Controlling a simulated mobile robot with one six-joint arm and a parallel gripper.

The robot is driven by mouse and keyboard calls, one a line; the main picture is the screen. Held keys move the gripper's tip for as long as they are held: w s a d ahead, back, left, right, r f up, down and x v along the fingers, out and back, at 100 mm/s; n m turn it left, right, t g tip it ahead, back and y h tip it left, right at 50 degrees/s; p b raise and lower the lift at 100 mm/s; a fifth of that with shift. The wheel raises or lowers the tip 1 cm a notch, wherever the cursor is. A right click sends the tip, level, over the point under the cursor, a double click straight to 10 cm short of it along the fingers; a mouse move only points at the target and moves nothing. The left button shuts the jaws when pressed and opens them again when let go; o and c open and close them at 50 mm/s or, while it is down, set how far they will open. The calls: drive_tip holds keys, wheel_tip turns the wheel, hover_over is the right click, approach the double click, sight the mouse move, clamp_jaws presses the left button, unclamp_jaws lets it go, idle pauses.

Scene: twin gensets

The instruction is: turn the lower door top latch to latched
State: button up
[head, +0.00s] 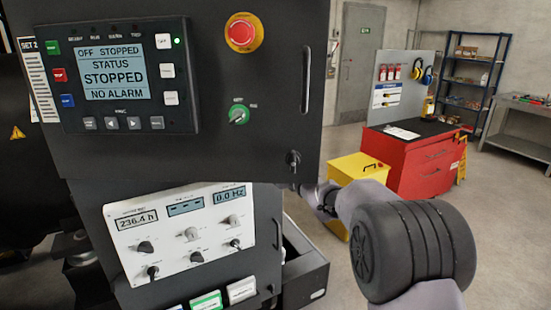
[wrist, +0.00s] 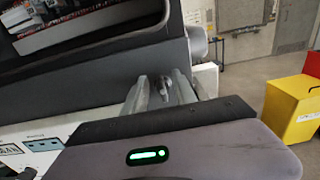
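The dark lower door (head: 262,225) carries a white meter panel (head: 190,215) and sits below the upper cabinet door. A small dark latch (head: 293,160) shows at the upper door's bottom right corner. My gripper (head: 322,198) is at the right edge of the cabinet, near the top of the lower door; its tips are hard to make out there. In the wrist view, my gripper's two pale fingers (wrist: 161,88) stand apart. A small grey piece (wrist: 163,88), perhaps the top latch, shows between them. Contact and the latch's angle cannot be told.
A dark box-like tray (head: 306,275) juts out low beside the cabinet. A yellow bin (head: 357,170) and a red tool cabinet (head: 415,165) stand behind to the right. An emergency stop (head: 243,32) and a green selector (head: 239,115) sit above.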

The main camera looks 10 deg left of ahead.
clamp_jaws()
drive_tip(key=shift+f+m, duration=0.15)
drive_tip(key=shift+m, duration=0.15)
drive_tip(key=m+b, duration=0.1)
drive_tip(key=m, duration=0.4)
drive_tip(key=d+f+m+b, duration=0.1)
drive_tip(key=m, duration=0.5)
drive_tip(key=w+f+m+b, duration=0.1)
drive_tip(key=m+b, duration=0.1)
drive_tip(key=m, duration=0.4)
drive_tip(key=shift+d, duration=0.3)
drive_tip(key=shift+m, duration=0.3)
idle(0.4)
